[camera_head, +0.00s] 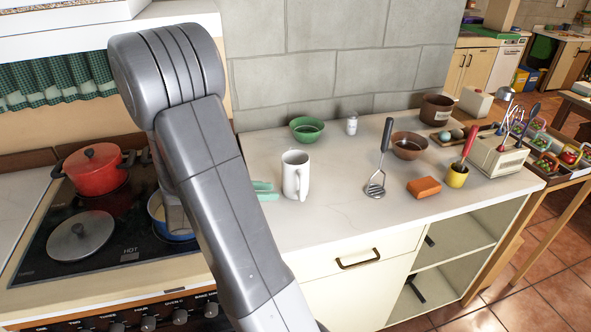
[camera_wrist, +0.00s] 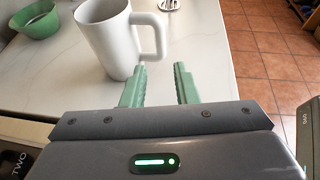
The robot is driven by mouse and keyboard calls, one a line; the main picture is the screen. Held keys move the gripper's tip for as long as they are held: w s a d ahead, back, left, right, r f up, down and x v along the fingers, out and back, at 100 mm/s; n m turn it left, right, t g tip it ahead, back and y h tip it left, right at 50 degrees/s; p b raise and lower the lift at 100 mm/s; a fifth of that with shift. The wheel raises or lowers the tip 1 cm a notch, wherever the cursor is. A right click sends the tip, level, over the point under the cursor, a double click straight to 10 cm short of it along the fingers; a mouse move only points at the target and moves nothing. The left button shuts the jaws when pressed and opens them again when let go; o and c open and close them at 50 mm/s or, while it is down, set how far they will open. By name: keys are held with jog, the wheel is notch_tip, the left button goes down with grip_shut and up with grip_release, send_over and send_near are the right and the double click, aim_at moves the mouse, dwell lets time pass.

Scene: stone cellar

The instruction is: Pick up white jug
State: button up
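The white jug (camera_head: 296,175) stands upright on the pale countertop, just right of my arm in the head view. In the wrist view the white jug (camera_wrist: 110,38) stands just beyond my gripper, with its handle on the right side. My gripper (camera_wrist: 162,72) shows two green fingers, apart with nothing between them. The left fingertip is close to the jug's lower right side, below the handle; I cannot tell if it touches. In the head view the green fingers (camera_head: 264,190) show partly, left of the jug, behind my arm.
A green bowl (camera_head: 307,129) and a small white shaker (camera_head: 352,123) stand behind the jug. A masher (camera_head: 377,180), brown bowl (camera_head: 409,146) and orange sponge (camera_head: 424,187) lie to the right. The stove holds a red pot (camera_head: 95,170). The counter in front of the jug is clear.

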aim_at(298, 180)
jog(key=x, duration=0.7)
jog(key=shift+d+f, duration=0.15)
jog(key=shift+d, duration=0.2)
jog(key=shift+p+x, duration=0.85)
jog(key=shift+x, duration=2.05)
jog(key=shift+a+f, duration=0.15)
jog(key=shift+c, duration=0.2)
grip_shut()
